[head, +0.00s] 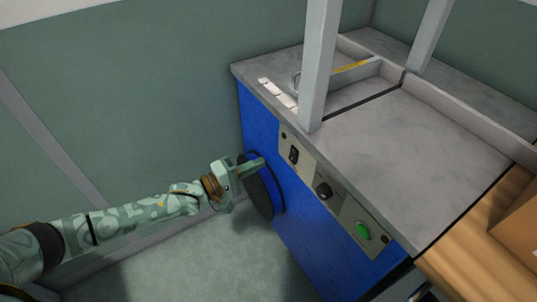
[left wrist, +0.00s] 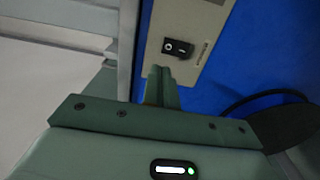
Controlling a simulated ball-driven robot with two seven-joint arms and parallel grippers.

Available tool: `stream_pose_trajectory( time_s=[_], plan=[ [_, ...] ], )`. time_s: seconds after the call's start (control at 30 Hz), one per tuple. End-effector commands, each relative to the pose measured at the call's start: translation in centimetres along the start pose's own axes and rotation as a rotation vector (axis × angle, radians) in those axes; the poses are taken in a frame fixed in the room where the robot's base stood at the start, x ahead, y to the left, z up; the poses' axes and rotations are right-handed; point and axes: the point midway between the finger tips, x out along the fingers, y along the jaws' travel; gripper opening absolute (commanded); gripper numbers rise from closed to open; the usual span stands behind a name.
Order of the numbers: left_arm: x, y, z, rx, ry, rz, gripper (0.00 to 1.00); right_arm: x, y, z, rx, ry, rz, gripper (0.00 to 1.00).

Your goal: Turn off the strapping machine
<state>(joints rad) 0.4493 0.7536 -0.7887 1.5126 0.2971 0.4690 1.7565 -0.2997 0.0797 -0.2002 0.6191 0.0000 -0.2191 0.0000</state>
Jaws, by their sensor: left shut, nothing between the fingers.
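The strapping machine (head: 410,135) has a grey top and a blue body with a front control panel (head: 341,205). A black rocker switch (head: 293,154) sits at the panel's left end; it also shows in the left wrist view (left wrist: 178,48), with a round mark on one half. A black knob (head: 323,190) and a lit green button (head: 363,231) are further right. My left gripper (head: 260,162) is shut and empty, left of the switch in the head view. In the left wrist view its closed fingertips (left wrist: 160,74) appear just below the switch, apparently apart from it. My right gripper is not in view.
A black reel-like disc (head: 262,188) on the blue side is close beside my left gripper. Grey uprights (head: 320,60) stand on the machine top. A wooden table (head: 470,245) with a cardboard box (head: 520,225) is at the right. The floor at the left is clear.

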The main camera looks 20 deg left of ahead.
Motion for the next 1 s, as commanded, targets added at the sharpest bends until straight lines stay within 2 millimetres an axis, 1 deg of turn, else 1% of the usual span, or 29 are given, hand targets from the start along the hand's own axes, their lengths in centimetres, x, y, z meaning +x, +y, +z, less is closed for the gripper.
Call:
stream_pose_trajectory(
  time_s=[0.03, 0.1, 0.2, 0.3, 0.47, 0.9, 0.97, 1.0],
  plan=[
    [-1.1, 0.5, -0.1, 0.002, 0.001, -0.002, 0.00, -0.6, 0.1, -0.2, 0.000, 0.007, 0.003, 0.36],
    [-2.3, 0.6, -0.1, 0.002, 0.001, -0.003, 0.00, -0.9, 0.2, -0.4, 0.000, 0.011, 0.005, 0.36],
    [-3.6, 0.6, 0.0, 0.001, 0.000, -0.003, 0.00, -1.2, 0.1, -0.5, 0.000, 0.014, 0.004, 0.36],
    [-4.3, 0.6, 0.0, 0.001, 0.000, -0.002, 0.00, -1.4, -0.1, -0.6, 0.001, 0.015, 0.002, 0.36],
    [-4.7, 0.5, 0.0, 0.000, 0.000, -0.003, 0.00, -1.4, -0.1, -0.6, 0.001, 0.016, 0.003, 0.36],
    [-4.6, 0.5, 0.0, 0.003, 0.000, -0.003, 0.00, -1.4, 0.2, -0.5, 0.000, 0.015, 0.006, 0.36],
    [-4.6, 0.5, 0.0, 0.030, 0.000, -0.004, 0.00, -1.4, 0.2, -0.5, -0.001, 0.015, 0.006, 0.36],
    [-4.6, 0.4, -0.1, 0.074, 0.001, -0.011, 0.00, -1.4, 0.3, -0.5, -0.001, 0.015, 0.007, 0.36]
  ],
)
